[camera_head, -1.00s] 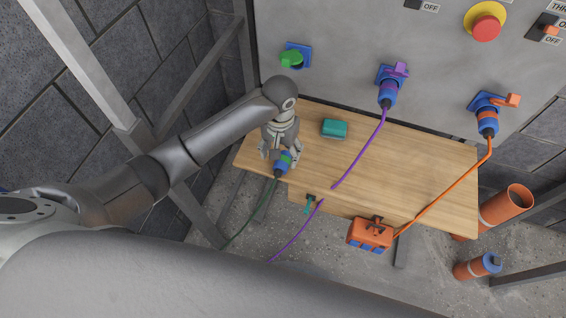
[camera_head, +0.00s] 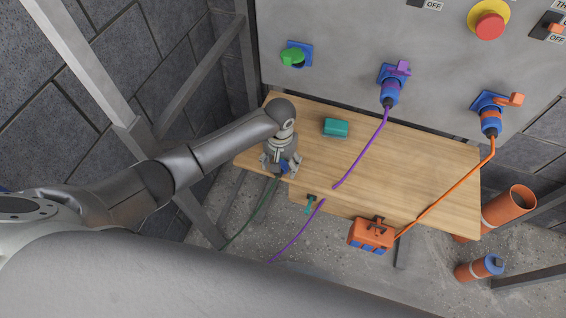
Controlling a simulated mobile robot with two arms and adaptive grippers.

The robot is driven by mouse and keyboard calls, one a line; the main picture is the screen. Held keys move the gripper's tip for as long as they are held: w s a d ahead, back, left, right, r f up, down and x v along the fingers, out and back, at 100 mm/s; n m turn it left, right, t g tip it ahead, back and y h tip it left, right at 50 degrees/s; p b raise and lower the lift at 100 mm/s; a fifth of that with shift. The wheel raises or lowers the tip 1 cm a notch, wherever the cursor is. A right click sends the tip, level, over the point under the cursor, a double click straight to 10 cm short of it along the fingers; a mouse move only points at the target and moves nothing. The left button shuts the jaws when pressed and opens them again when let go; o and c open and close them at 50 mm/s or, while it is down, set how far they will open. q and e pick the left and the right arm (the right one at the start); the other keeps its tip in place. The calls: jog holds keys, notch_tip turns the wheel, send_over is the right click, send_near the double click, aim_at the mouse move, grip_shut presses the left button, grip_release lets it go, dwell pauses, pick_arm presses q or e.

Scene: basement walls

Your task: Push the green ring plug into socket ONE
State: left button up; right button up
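The green ring plug (camera_head: 284,168) lies at the front left edge of the wooden table. Its blue body shows between the fingers, and most of it is hidden by my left gripper. Its dark green cable hangs from the table edge to the floor. My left gripper (camera_head: 281,165) is directly over the plug, with its fingers spread on either side of it. A blue socket (camera_head: 305,47) with a green cover (camera_head: 292,57) is on the grey panel at the left, with no plug in it. No socket number is readable. My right gripper is not in view.
A purple plug (camera_head: 390,93) and an orange plug (camera_head: 491,122) sit in panel sockets, with cables crossing the wooden table (camera_head: 420,170). A teal box (camera_head: 335,127) lies right of my gripper. An orange box (camera_head: 372,233) is at the front. A metal post (camera_head: 90,70) stands left.

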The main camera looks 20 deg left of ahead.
pick_arm(q)
jog(key=shift+w+a+f, duration=0.1)
jog(key=shift+f, duration=1.45)
jog(key=c, duration=1.1)
jog(key=shift+r, duration=0.1)
jog(key=shift+r, duration=0.5)
notch_tip(320, 180, up, 2)
jog(key=shift+r, duration=0.2)
jog(key=s+d+r, duration=0.1)
jog(key=s+r, duration=0.2)
jog(key=s, duration=0.1)
jog(key=s+d+r+p, duration=0.1)
jog(key=s+d+r, duration=0.1)
jog(key=s, duration=0.3)
jog(key=s+d+r+p, duration=0.1)
jog(key=s+r, duration=0.3)
jog(key=shift+s+d+r, duration=0.15)
jog(key=shift+d+r, duration=0.1)
